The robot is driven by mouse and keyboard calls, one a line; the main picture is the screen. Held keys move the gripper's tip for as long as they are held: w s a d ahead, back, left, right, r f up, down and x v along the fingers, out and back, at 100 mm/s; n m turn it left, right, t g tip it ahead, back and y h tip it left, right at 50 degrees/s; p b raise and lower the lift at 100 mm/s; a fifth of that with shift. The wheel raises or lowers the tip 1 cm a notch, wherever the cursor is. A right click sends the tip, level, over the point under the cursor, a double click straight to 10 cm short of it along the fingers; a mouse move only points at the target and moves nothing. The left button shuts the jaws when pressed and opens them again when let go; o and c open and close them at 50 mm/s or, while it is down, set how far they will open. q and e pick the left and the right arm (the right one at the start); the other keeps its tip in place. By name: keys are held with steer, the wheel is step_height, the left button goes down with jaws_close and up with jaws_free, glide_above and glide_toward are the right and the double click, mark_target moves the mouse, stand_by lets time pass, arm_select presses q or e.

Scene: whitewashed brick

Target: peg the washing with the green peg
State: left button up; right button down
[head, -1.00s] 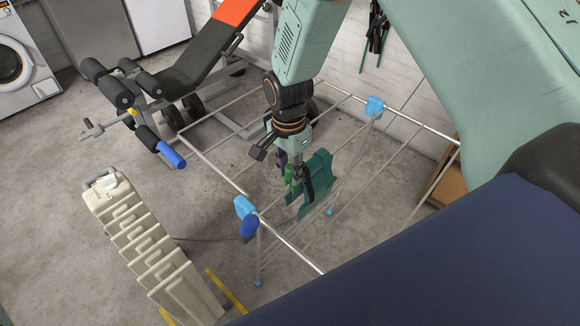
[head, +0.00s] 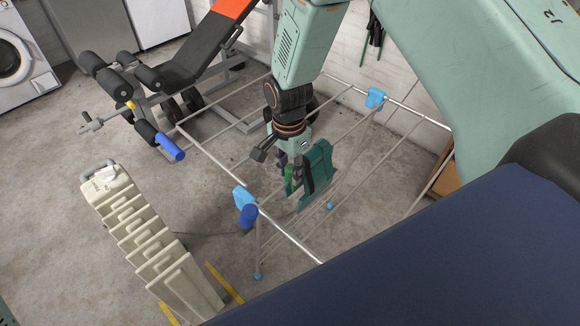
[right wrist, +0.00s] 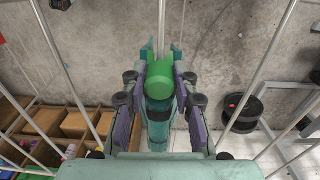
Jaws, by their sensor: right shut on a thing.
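The washing is a teal cloth (head: 319,168) hanging over a rod of the drying rack (head: 290,243) in the head view. My right gripper (head: 298,182) points down beside the cloth's left side, close to it. It is shut on the green peg (head: 290,184). In the right wrist view the bright green peg (right wrist: 159,76) sits between the fingers of the right gripper (right wrist: 158,92). Teal parts show around the peg there, and I cannot tell which are cloth. Whether the peg touches the cloth or rod is hidden. My left gripper is not in view.
A ribbed cream radiator (head: 150,240) stands left of the rack. A weight bench (head: 190,62) is behind it, and a washing machine (head: 18,60) is at the far left. A shelf with cardboard boxes (right wrist: 75,124) shows in the right wrist view. Bare floor lies between radiator and rack.

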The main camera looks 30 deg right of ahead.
steer(key=shift+w+f, duration=0.1)
steer(key=shift+f, duration=0.3)
steer(key=c, duration=1)
jaws_free()
steer(key=shift+o, duration=0.2)
steer(key=shift+r, duration=0.1)
step_height(320, 180, up, 12)
steer(key=shift+w, duration=0.1)
